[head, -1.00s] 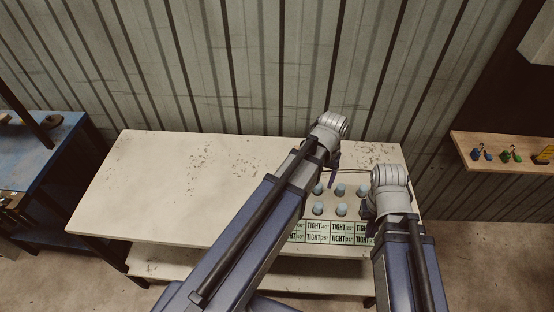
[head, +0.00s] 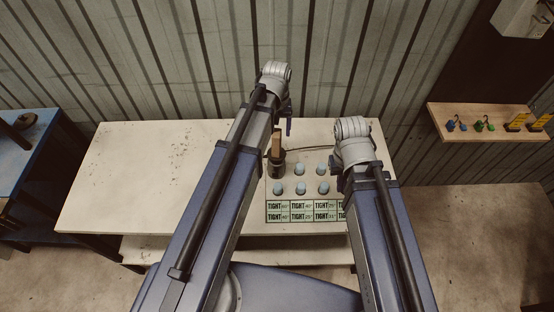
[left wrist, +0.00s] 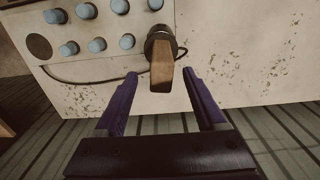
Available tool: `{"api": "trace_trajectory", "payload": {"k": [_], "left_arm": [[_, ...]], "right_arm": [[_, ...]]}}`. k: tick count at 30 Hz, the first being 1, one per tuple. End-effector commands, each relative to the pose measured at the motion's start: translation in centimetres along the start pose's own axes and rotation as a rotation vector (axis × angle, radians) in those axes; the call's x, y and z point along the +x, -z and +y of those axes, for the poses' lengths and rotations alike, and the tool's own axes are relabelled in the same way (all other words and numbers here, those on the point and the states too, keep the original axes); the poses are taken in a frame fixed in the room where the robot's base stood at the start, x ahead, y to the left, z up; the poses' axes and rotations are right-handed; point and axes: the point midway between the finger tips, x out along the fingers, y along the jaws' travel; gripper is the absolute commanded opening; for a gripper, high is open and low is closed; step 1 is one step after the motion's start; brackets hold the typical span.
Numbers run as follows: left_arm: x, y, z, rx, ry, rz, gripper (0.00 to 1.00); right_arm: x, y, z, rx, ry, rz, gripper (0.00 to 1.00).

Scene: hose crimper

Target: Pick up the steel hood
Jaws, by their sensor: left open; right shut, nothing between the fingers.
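No part that I can surely name as the steel hood shows. A dark round holder or tool (head: 277,168) with an upright wooden piece (head: 277,143) stands at the left of the board on the white table. In the left wrist view the dark round part (left wrist: 160,42) and wooden piece (left wrist: 162,76) lie ahead, between the directions of the two purple fingers. My left gripper (head: 288,126) is open and empty, close to the wooden piece; contact cannot be told. My right gripper (head: 338,182) is shut and empty at the board's right side, partly hidden by its arm.
Several pale blue pegs (head: 301,188) stand on the board behind green TIGHT labels (head: 298,217). A dark cable (left wrist: 90,80) runs along the board. The table's left part (head: 130,180) is clear. A wall shelf (head: 450,130) holds small coloured items; a blue bench (head: 30,155) stands left.

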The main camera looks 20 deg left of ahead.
Motion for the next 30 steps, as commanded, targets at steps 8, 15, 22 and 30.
{"api": "trace_trajectory", "payload": {"k": [8,15,22,30], "left_arm": [[2.3,-0.1,0.0,0.001,0.000,0.000,0.72],[2.7,-0.1,0.0,0.001,0.000,0.000,0.72],[4.2,-0.3,0.1,0.001,0.000,0.000,0.72],[7.5,-0.6,0.2,0.001,0.000,0.000,0.72]], "right_arm": [[2.3,0.1,-0.2,-0.004,-0.001,0.000,0.00],[2.6,0.2,-0.2,-0.006,-0.001,0.000,0.00],[4.2,0.2,-0.4,-0.008,-0.002,0.000,0.00],[7.5,0.4,-0.7,-0.008,-0.002,0.000,0.00]]}}
